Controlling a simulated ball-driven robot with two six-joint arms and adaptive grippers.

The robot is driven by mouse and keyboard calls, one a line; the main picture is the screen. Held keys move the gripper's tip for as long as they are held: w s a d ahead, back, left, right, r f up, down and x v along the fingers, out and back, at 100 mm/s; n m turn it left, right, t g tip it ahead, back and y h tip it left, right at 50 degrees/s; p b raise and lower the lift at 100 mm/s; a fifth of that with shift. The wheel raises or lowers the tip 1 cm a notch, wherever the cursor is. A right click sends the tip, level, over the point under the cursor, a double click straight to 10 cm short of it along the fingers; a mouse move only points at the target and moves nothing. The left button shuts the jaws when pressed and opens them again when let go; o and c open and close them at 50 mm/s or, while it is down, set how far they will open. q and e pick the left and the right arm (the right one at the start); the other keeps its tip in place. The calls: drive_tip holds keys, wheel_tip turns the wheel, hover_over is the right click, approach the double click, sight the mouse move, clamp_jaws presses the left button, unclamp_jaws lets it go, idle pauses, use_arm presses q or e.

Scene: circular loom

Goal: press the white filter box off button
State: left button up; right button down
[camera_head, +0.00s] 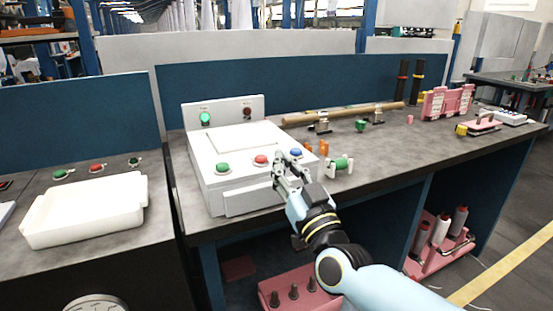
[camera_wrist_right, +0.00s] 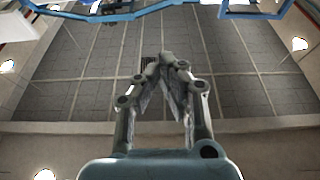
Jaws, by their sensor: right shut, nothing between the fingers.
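The white filter box (camera_head: 235,192) stands on the grey worktop, left of the picture's middle. Its front top edge carries a green button (camera_head: 222,168), a red button (camera_head: 261,160) and a blue button (camera_head: 296,153). An upright panel (camera_head: 226,109) at its back has a green light (camera_head: 205,119) and a dark red one (camera_head: 247,113). I cannot read the labels. My right gripper (camera_head: 281,160) is shut and empty at the box's front right, between the red and blue buttons in the picture; contact cannot be told. Its closed fingers also show in the right wrist view (camera_wrist_right: 165,62). My left gripper is out of view.
A white tray (camera_head: 84,216) lies on the left bench. Green and white parts (camera_head: 340,165) and small orange pieces (camera_head: 323,147) lie right of the box. A wooden rod (camera_head: 345,113) rests behind on clamps. A pink rack of spools (camera_head: 440,244) stands below the worktop.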

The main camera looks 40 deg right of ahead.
wheel_tip(320, 180, up, 3)
hover_over(267, 168)
drive_tip(key=shift+p, duration=0.45)
wheel_tip(267, 168, down, 3)
drive_tip(key=shift+w+d+r+b, duration=0.1)
drive_tip(key=shift+b, duration=0.5)
drive_tip(key=shift+f, duration=0.65)
